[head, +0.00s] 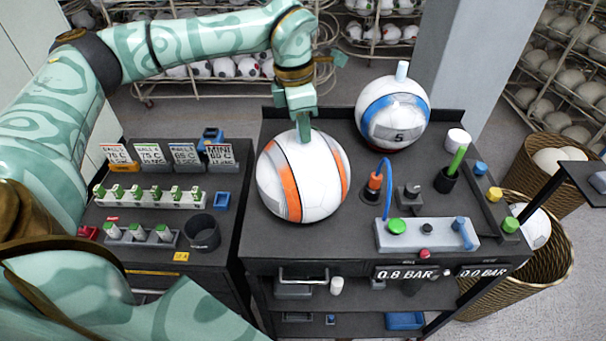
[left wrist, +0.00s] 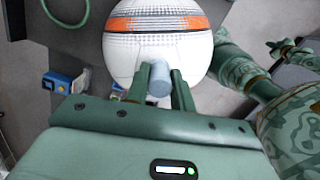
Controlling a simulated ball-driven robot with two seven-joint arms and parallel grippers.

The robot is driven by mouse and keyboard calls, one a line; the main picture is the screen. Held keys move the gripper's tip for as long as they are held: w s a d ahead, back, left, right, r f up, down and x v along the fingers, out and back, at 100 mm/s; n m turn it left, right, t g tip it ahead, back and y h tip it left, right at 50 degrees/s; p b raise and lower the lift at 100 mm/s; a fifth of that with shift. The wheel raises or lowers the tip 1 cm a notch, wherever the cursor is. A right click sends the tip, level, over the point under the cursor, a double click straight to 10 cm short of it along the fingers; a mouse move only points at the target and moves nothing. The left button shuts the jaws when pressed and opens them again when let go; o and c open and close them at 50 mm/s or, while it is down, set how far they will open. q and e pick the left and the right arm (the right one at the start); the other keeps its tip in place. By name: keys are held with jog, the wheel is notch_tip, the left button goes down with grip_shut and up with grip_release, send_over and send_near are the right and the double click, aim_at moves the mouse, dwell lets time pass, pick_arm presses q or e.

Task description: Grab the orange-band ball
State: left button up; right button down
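The orange-band ball (head: 325,182) is white with orange and grey bands and sits at the left of the dark table. It also fills the top of the left wrist view (left wrist: 158,32). A short grey-blue peg (left wrist: 159,78) stands up from it. My left gripper (head: 303,132) points down at the ball's top. In the left wrist view its two fingers (left wrist: 160,88) lie on both sides of the peg, with no clear gap. The peg is hidden in the head view. My right gripper (left wrist: 286,46) appears small at the right of the left wrist view; its fingers are unclear.
A blue-band ball (head: 393,113) with a peg stands at the back right. A control panel (head: 428,234), an orange nozzle with a blue hose (head: 375,182) and cups stand right of the ball. A side cart (head: 160,250) with small racks is at the left.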

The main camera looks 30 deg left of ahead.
pick_arm(q)
grip_shut()
jog(key=shift+r, duration=0.1)
